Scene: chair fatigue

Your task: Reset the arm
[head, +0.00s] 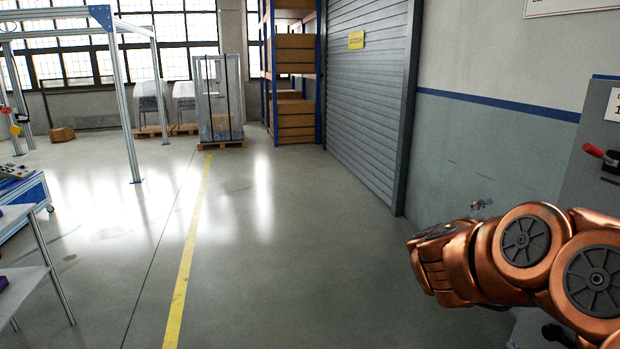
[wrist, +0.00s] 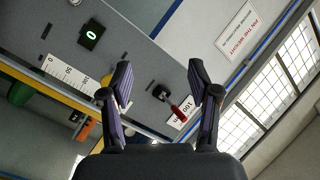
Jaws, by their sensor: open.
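My gripper (wrist: 160,75) shows in the wrist view with its two dark fingers spread apart. Nothing is between the fingertips that I can see it hold. Beyond the fingers, a red-handled lever (wrist: 180,111) appears on a grey panel (wrist: 140,63). In the head view, my copper-coloured arm reaches in from the right edge, folded and low in front of the wall. The gripper's fingers cannot be made out clearly there.
A grey cabinet (head: 590,185) with a red handle (head: 598,152) stands at the right edge, close to my arm. A display (wrist: 91,36) reads 0. Open floor (head: 270,250) fills the middle. A table (head: 25,280) stands at the left; a wrapped pallet (head: 218,100) is far back.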

